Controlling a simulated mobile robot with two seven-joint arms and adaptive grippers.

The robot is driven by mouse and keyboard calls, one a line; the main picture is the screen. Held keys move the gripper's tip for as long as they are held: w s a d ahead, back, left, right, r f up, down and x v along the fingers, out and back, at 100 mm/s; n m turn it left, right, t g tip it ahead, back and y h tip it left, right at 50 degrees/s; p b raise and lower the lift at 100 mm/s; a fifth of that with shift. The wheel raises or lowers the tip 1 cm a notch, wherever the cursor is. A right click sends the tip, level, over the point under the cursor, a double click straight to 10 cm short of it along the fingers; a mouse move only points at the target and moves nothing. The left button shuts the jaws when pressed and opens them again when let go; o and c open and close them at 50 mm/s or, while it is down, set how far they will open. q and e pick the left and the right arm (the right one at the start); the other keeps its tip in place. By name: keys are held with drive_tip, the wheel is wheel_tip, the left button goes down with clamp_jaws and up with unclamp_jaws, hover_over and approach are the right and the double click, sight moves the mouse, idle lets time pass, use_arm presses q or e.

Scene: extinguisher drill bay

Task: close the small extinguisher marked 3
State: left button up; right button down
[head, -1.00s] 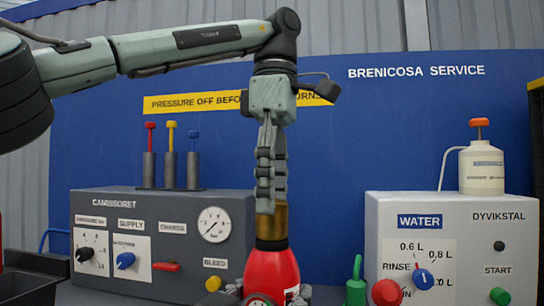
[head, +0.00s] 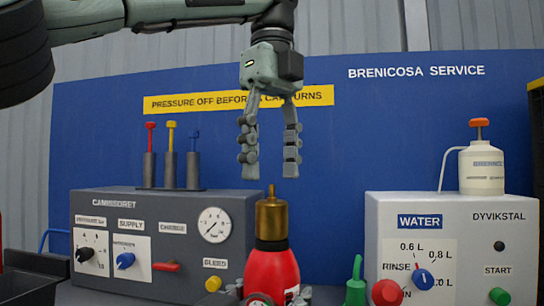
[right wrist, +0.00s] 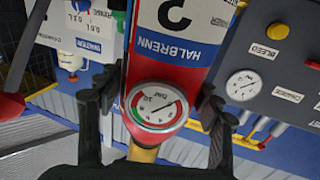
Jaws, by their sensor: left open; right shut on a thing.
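A small red extinguisher (head: 272,272) stands upright at the bottom centre of the head view, with a brass cap (head: 271,218) on its neck. In the right wrist view the extinguisher (right wrist: 195,80) appears upside down, with a HALBRENN label, a partly cut-off number and a round gauge (right wrist: 158,106). The brass (right wrist: 143,153) shows below the gauge there. My left gripper (head: 270,170) is open and empty, just above the cap, its fingers pointing down on either side of the cap's line. My right gripper (right wrist: 155,105) is shut on the extinguisher's body from both sides.
A grey console (head: 160,205) with knobs, a gauge and a yellow bleed button stands behind left. A white water unit (head: 470,215) with a bottle (head: 481,170) on top stands right. Air above the cap is free.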

sight(272, 200)
use_arm(q)
drive_tip(key=n, duration=0.2)
drive_tip(key=shift+r+n, duration=0.25)
drive_tip(key=shift+n, duration=0.05)
drive_tip(key=shift+f, duration=4.05)
